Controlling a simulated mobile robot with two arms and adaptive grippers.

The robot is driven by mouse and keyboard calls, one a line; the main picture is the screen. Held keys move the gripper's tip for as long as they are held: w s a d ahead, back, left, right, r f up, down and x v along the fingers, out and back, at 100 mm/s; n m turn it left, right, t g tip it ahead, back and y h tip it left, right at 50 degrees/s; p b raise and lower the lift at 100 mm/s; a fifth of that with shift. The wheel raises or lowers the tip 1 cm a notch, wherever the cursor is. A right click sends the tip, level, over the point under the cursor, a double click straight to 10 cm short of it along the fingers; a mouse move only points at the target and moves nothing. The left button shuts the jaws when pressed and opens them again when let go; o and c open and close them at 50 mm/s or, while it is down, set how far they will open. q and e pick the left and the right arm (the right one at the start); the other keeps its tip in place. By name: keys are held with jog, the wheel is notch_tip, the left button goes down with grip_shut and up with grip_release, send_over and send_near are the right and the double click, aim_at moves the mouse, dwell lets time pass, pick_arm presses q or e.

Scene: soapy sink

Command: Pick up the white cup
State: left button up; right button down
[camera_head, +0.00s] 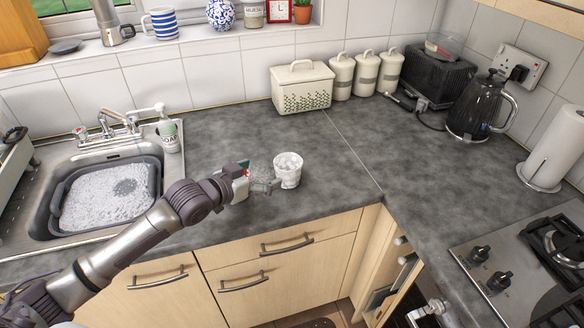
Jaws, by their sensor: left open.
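The white cup (288,171) stands upright on the dark grey worktop, near its front edge. It looks filled with something pale and lumpy. My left gripper (264,181) reaches in from the left and is just left of the cup, low over the worktop. Its jaws are open and hold nothing that I can see. I cannot tell whether a fingertip touches the cup. My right gripper (431,314) shows only in part at the bottom edge, low in front of the cupboards; its jaws are not clear.
A sink with a foamy basin (151,178) is at the left, with a soap bottle (168,134) beside it. A bread bin (301,88) and canisters (341,77) stand at the back. A kettle (478,108), paper roll (556,147) and hob (530,262) are right. The worktop right of the cup is clear.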

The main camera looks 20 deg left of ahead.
aim_at(281, 171)
pick_arm(q)
jog(key=x, duration=0.5)
jog(key=shift+p, duration=0.3)
jog(key=p+x, duration=0.1)
jog(key=x, duration=0.1)
jog(key=shift+w+d, duration=0.2)
jog(key=shift+w, duration=0.1)
jog(key=x, duration=0.3)
jog(key=shift+w+f, duration=0.1)
jog(key=shift+f, duration=0.2)
jog(key=shift+w+d+f, duration=0.1)
jog(key=shift+c, duration=0.7)
jog(key=c, duration=1)
pick_arm(e)
jog(key=shift+s+a+r, duration=0.25)
jog(key=shift+s+r, duration=0.15)
jog(key=shift+r, duration=0.15)
jog(key=shift+s+a+r, duration=0.2)
jog(key=shift+s+r, duration=0.2)
jog(key=shift+r, duration=0.15)
pick_arm(q)
jog(key=shift+p, duration=0.3)
